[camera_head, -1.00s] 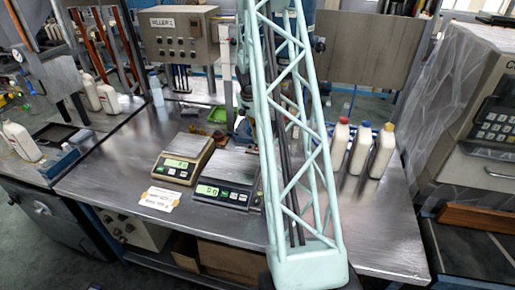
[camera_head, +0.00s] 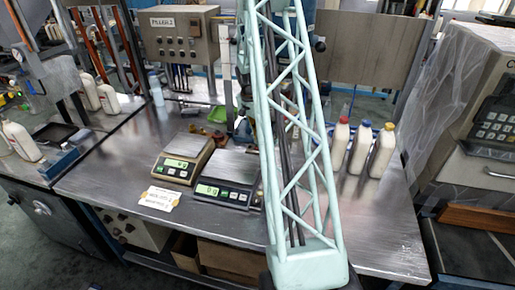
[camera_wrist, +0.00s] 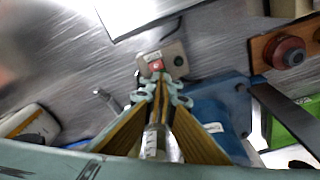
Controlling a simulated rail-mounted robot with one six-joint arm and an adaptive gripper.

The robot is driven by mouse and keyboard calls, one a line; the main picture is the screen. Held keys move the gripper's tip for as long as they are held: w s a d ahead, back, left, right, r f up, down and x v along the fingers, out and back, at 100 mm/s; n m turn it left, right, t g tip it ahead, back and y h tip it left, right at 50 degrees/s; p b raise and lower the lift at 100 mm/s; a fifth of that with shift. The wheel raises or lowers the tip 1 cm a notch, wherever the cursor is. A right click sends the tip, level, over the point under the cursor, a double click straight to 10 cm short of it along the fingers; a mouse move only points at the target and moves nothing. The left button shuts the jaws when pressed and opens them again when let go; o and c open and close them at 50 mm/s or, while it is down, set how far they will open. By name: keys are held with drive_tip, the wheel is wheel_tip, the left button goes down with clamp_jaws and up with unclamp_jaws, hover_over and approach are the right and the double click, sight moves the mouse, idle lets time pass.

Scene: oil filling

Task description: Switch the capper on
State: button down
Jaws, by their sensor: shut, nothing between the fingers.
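A small beige box with a red switch (camera_wrist: 157,64) and a dark round spot lies on the metal surface in the wrist view. I take it for the capper's switch box, but no label is readable. My gripper (camera_wrist: 160,82) is shut and empty, with its tips right at the near edge of this box, close to the red switch. I cannot tell if they touch it. In the head view my teal lattice arm covers the middle of the bench, and the gripper and switch box cannot be made out there.
In the wrist view a blue block (camera_wrist: 218,108) is right of my fingers, a red knob on a wooden plate (camera_wrist: 290,52) is upper right, and a white bottle (camera_wrist: 32,128) is left. In the head view two scales (camera_head: 183,160) and several capped bottles (camera_head: 340,145) flank my arm.

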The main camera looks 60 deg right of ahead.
drive_tip(key=shift+f+b, duration=0.7)
drive_tip(key=shift+f, duration=0.25)
idle(1.1)
drive_tip(key=shift+r, duration=0.1)
drive_tip(key=shift+r+p, duration=0.95)
drive_tip(key=shift+r, duration=2.5)
